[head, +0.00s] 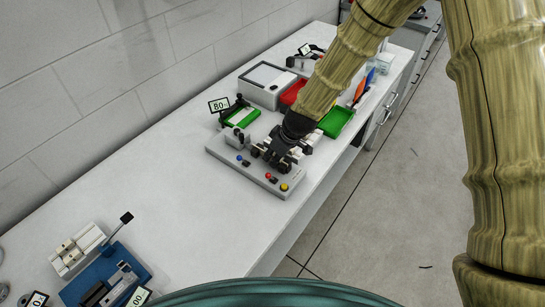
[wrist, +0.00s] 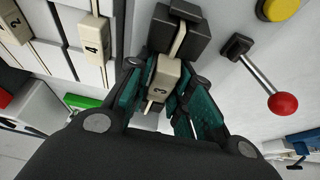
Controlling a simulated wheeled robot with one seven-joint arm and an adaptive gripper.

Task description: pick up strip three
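Strip three (wrist: 163,82) is a narrow beige bar marked 3, seen in the middle of the wrist view. My gripper (wrist: 179,38) is shut on it, with a dark fingertip pad on each side of the strip. Whether the strip is clear of its seat cannot be told. Strip four (wrist: 93,38) and strip two (wrist: 15,22) lie to the left, among white bars. In the head view my gripper (head: 278,153) is over the grey fixture board (head: 228,157) and hides most of the strips.
A red-knobbed lever (wrist: 283,103) and a yellow button (wrist: 277,8) are close on the right in the wrist view. Behind the board stand a display (head: 219,105), a grey box (head: 266,84) and a green bin (head: 337,122).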

